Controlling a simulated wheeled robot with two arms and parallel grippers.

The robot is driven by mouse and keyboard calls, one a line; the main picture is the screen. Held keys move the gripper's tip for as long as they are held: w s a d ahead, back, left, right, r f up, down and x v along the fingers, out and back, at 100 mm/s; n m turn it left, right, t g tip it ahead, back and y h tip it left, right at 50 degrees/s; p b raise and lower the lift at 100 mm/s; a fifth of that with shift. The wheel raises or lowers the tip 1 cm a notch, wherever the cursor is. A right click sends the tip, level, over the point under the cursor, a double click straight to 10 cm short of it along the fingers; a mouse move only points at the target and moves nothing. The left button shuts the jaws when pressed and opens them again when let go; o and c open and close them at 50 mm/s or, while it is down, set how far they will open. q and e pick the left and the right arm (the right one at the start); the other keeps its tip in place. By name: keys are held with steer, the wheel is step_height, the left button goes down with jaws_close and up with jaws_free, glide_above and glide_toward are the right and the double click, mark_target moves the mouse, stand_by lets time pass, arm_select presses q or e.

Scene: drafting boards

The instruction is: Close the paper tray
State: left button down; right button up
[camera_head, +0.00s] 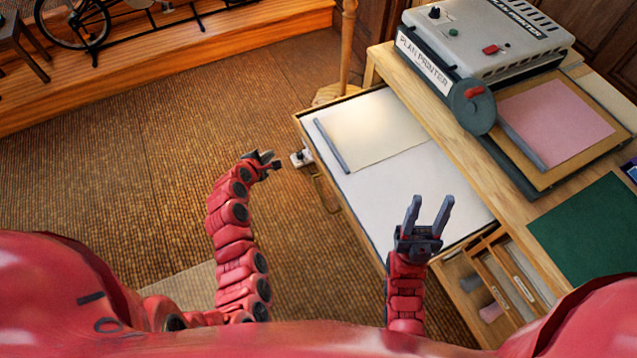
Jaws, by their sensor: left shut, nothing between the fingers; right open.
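The paper tray (385,195) is a wide, shallow drawer that sticks out to the left from under the wooden desk. It is pulled open, with a white surface inside. A cream sheet (376,133) and a grey bar (331,146) lie in its far part. A small pale fitting (300,158) shows at its left front edge. My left gripper (268,160) is shut and empty, just left of that fitting and apart from it. My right gripper (429,212) is open and empty, over the near part of the tray in the picture; its height is unclear.
The plan printer (490,40) stands on the desk, with a pink sheet (556,122) beside it. A green mat (590,232) lies nearer. A compartmented drawer (497,272) is open below it. Brown carpet (150,170) left of the tray is clear.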

arm_select(q)
steer(key=s+d+f+n+g+h+b, duration=0.1)
steer(key=s+d+g+h, duration=0.2)
steer(key=d+h, duration=0.15)
steer(key=g+h, duration=0.1)
steer(key=g, duration=0.2)
glide_toward(327, 180)
steer(key=shift+n, duration=0.4)
steer(key=x, duration=0.6)
steer(key=shift+s+f, duration=0.1)
steer(key=shift+f, duration=0.1)
